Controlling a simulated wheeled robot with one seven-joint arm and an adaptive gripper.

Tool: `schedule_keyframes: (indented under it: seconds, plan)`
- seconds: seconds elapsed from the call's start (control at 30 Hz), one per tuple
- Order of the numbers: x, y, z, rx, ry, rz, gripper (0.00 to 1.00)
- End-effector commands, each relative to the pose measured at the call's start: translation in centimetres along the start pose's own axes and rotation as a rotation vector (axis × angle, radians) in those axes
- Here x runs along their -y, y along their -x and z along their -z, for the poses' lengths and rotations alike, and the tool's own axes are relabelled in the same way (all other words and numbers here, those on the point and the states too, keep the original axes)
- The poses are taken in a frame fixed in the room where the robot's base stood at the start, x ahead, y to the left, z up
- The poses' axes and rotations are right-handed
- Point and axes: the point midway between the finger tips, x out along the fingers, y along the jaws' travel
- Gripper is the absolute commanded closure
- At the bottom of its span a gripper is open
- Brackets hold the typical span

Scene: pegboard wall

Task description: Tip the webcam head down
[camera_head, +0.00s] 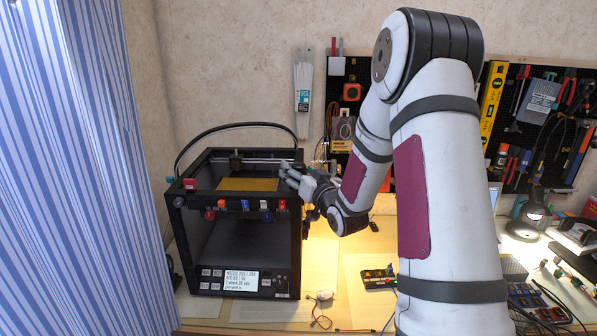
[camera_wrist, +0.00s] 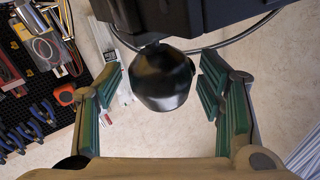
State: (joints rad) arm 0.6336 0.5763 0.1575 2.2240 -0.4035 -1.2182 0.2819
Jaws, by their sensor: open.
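A dark, glossy rounded head (camera_wrist: 161,76), which looks like the webcam head, shows in the wrist view below a dark frame. My gripper (camera_wrist: 163,88) is open, with one green-padded finger on each side of the head. Gaps show between the head and both fingers, so no contact is visible. In the head view my gripper (camera_head: 292,179) is at the upper right front of the black 3D printer (camera_head: 187,215). I cannot make out the webcam clearly there, as my gripper and wrist cover that area.
The printer's dark frame (camera_wrist: 240,14) lies close to the fingers in the wrist view. A black cable loops (camera_head: 240,125) above the printer. A pegboard with tools (camera_head: 530,122) is on the back wall. A striped curtain (camera_head: 70,170) hangs at left. Small parts (camera_head: 378,277) lie on the table.

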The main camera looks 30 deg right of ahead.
Motion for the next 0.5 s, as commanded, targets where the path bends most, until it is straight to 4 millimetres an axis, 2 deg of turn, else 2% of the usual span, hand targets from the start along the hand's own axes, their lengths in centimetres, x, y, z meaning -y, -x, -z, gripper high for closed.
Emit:
schedule_keyframes:
  seconds: [0.37,0.4,0.5]
  plan:
    - [0.03,-0.66,-0.01,0.0,0.0,0.0,0.38]
    - [0.02,-0.65,-0.01,0.0,0.0,0.0,0.43]
    - [0.03,-0.64,0.0,0.0,0.0,0.0,0.65]
